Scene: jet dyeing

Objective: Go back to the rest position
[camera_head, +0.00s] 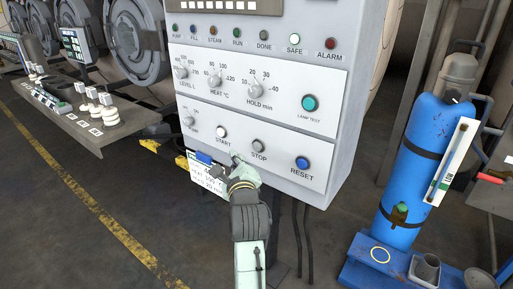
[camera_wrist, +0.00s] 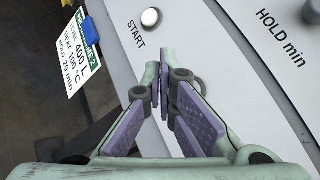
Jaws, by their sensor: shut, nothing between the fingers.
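My gripper (camera_head: 237,158) is at the lower front of the grey control panel (camera_head: 262,80), just below and left of the STOP button (camera_head: 258,146). Its fingers are together with nothing between them. In the wrist view the closed fingertips (camera_wrist: 164,78) point at the panel face, below the white START button (camera_wrist: 151,18). I cannot tell whether they touch the panel. The STOP button is mostly hidden behind the fingers there. My forearm comes up from the bottom of the head view.
A recipe card (camera_wrist: 82,42) with a blue clip hangs at the panel's lower left edge. The blue RESET button (camera_head: 302,162) and several knobs are on the panel. A blue cylinder (camera_head: 410,165) stands at right. Open floor with a yellow line (camera_head: 92,207) lies at left.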

